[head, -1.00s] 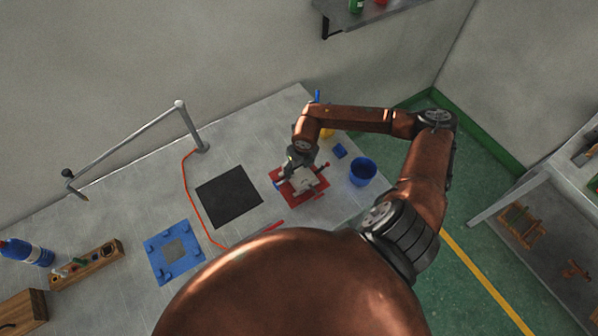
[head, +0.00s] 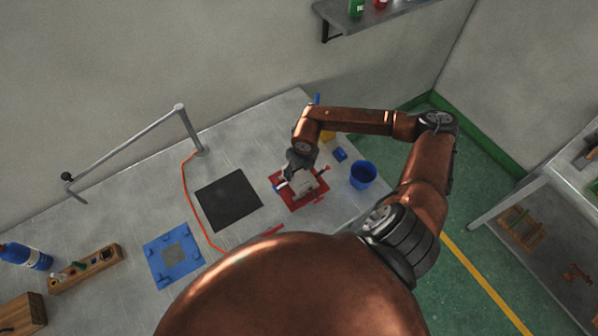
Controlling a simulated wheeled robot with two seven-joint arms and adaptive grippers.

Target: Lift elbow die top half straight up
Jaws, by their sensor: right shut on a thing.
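The elbow die top half (head: 304,184) is a light grey block above a red base (head: 292,203) on the right part of the table. My right gripper (head: 297,172) comes down from above and is shut on the die top half at its left end. The gripper's fingertips are partly hidden, and I cannot tell how large any gap is between the grey block and what lies under it. My left gripper is out of view.
A blue cup (head: 363,175) and a small blue block (head: 340,154) stand right of the red base. A black mat (head: 228,200), an orange cable (head: 185,205) and a blue plate (head: 160,262) lie to the left. A metal arm stand (head: 140,140) rises at the back.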

